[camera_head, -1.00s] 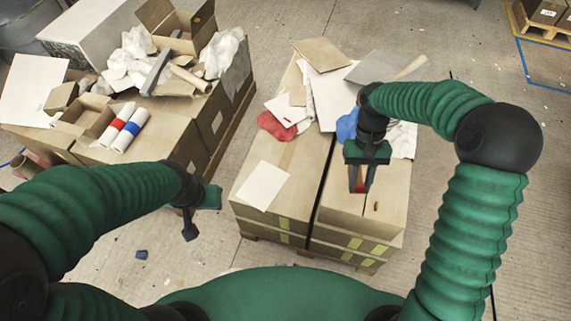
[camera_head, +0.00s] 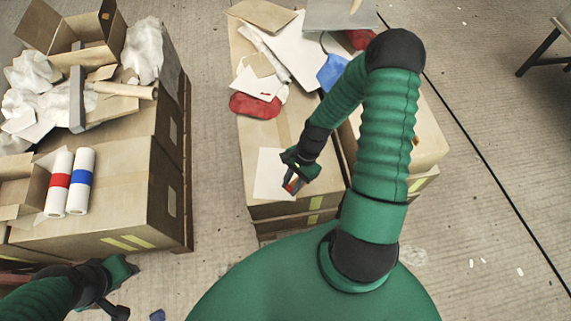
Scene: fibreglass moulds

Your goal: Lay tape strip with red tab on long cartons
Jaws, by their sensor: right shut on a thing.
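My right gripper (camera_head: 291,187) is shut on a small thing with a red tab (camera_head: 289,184). Most of the held thing is hidden by the fingers, so I cannot make out the strip. The gripper is over or just above a white sheet near the front of the long cartons (camera_head: 255,205), and I cannot tell whether it touches. My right arm hides part of the carton tops. My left gripper (camera_head: 122,292) is at the lower left, above the floor and away from the cartons.
A white sheet (camera_head: 268,172), a red cloth (camera_head: 255,104), a blue cloth (camera_head: 331,72) and loose boards lie on the long cartons. Another carton stack (camera_head: 140,205) at left bears open boxes, crumpled paper and two white rolls with red and blue bands. Floor between the stacks is clear.

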